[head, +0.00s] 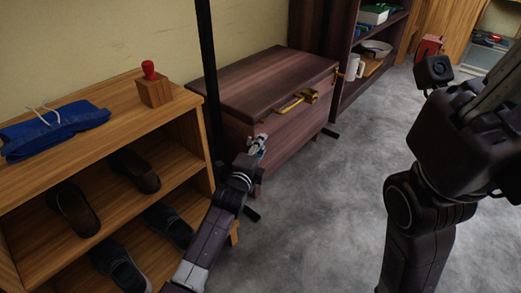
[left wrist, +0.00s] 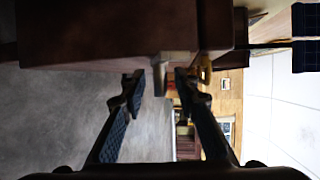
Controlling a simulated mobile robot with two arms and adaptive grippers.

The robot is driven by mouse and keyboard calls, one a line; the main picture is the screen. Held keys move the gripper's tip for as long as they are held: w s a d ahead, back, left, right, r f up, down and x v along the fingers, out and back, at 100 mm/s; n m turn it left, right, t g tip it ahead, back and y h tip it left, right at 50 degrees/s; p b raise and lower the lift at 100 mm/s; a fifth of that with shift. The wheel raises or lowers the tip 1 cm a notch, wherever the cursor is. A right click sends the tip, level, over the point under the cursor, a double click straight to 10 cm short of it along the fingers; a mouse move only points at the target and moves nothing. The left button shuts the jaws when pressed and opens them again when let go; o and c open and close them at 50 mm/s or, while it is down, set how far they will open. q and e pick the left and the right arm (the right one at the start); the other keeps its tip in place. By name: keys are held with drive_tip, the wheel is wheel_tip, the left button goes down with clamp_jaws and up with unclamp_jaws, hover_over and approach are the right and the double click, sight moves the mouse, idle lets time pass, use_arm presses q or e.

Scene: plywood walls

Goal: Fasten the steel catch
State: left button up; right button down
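A dark brown wooden chest (head: 262,85) stands against the wall in the head view, its lid down. The steel catch (left wrist: 160,72) is a small grey piece at the chest's edge in the left wrist view. My left gripper (left wrist: 157,84) is open, with one finger on each side of the catch. I cannot tell whether the fingers touch it. In the head view my left gripper (head: 258,144) is at the chest's front, mostly hiding the catch. My right arm is at the right; its gripper's fingers cannot be made out.
Brass hardware (head: 290,104) is on the chest's front, right of my left gripper. A wooden shoe rack (head: 120,115) with several shoes stands at the left, near my left arm. A dark bookcase (head: 345,45) holds a white mug (head: 355,67). The grey floor (head: 320,200) between my arms is clear.

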use_arm(q)
clamp_jaws()
idle(0.4)
